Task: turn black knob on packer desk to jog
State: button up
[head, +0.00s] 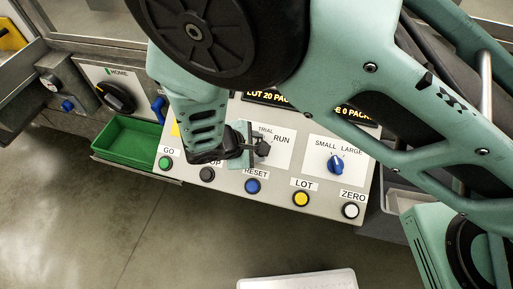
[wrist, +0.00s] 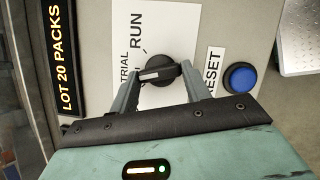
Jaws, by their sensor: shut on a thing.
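The black knob (wrist: 166,72) sits on a white plate on the packer desk (head: 228,180). In the wrist view its white mark lies toward the TRIAL label (wrist: 124,68); the RUN label (wrist: 136,34) is off to one side. No JOG label shows; part of the plate is hidden behind my gripper. My gripper (wrist: 162,82) is shut on the knob, one finger on each side. In the head view the knob (head: 263,148) shows just past my fingertips, partly covered by them.
A blue SMALL/LARGE knob (head: 336,164) is to the right. Below runs a row of buttons: green GO (head: 165,162), a black one (head: 207,174), blue RESET (head: 252,186), yellow LOT (head: 301,199) and ZERO (head: 350,211). A green tray (head: 130,145) lies left.

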jog(key=n+t, duration=0.1)
jog(key=n, duration=0.2)
jog(key=n+t+b, duration=0.1)
jog(key=n, duration=0.1)
jog(key=shift+s+n+y+b, duration=0.2)
jog(key=shift+n+y+b, duration=0.1)
jog(key=shift+n, duration=0.1)
dwell(0.4)
jog(key=o, duration=1)
jog(key=shift+c, duration=0.2)
jog(key=p+v, duration=0.8)
jog(key=v, duration=0.9)
jog(key=shift+s, duration=0.3)
jog(key=shift+a, duration=0.1)
